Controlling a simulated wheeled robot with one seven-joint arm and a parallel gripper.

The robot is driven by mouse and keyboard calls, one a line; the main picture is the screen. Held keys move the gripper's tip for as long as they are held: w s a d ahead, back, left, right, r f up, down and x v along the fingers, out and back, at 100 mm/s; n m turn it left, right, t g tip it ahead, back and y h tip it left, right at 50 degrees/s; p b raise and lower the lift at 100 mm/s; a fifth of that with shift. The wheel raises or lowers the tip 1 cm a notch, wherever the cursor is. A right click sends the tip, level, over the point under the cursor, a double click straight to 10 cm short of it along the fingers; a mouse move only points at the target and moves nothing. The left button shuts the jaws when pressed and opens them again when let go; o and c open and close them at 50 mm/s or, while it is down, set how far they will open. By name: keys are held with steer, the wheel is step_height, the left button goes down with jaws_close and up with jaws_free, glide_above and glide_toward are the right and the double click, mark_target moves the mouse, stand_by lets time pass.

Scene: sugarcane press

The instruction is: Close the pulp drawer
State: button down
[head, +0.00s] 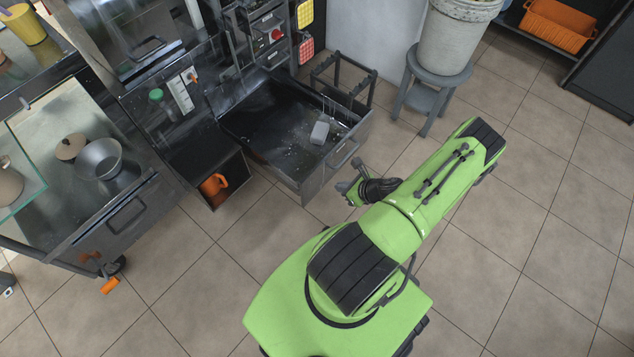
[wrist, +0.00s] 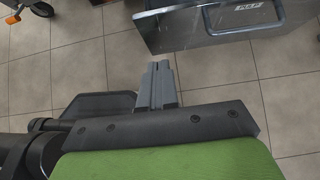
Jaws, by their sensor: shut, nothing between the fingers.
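The pulp drawer (head: 300,178) is pulled out from the press in the head view, a dark metal bin with wet residue inside and a handle on its front. In the wrist view my gripper (wrist: 159,68) is shut and empty, with a gap of floor between fingertips and panel.
A small grey block (head: 319,133) lies inside the drawer. A grey stool (head: 425,92) with a white bucket (head: 455,40) stands to the right of the drawer. A niche with an orange mug (head: 213,185) is left of it.

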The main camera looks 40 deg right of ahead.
steer(key=b, duration=0.3)
glide_toward(310, 178)
step_height(310, 178, down, 4)
steer(key=w+b, duration=0.1)
steer(key=w, duration=0.3)
steer(key=shift+w+a+r, duration=0.1)
steer(key=shift+a+r, duration=0.05)
steer(key=shift+a, duration=0.1)
